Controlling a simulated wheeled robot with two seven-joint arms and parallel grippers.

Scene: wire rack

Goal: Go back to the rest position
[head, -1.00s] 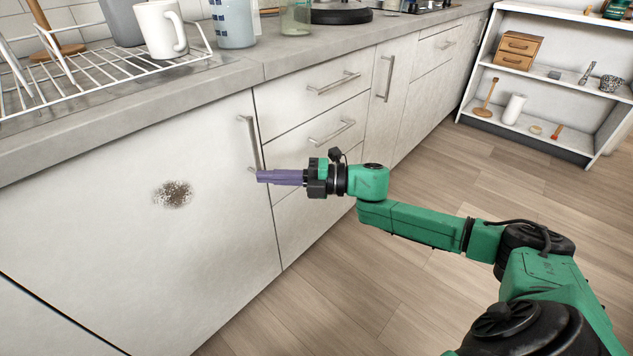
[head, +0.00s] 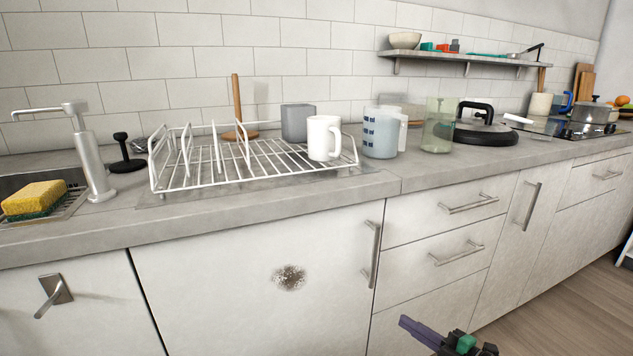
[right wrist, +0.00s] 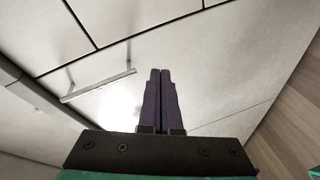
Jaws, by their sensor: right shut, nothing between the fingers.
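My right gripper (head: 422,332) shows at the bottom edge of the head view, low in front of the drawer fronts. Its purple fingers are together with nothing between them. They also show in the right wrist view (right wrist: 160,75), closed, with a cabinet front and a bar handle (right wrist: 98,86) beyond. The rest of my right arm is out of the head view. My left gripper is not in view. The white wire rack (head: 240,165) stands on the counter with a white mug (head: 323,138) at its right end.
The grey counter (head: 230,208) runs across the view, with handled doors and drawers below. A blue-marked measuring cup (head: 380,133), a green glass (head: 438,125) and a black-lidded pan (head: 487,128) stand right of the rack. A sponge (head: 34,198) lies by the tap at left.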

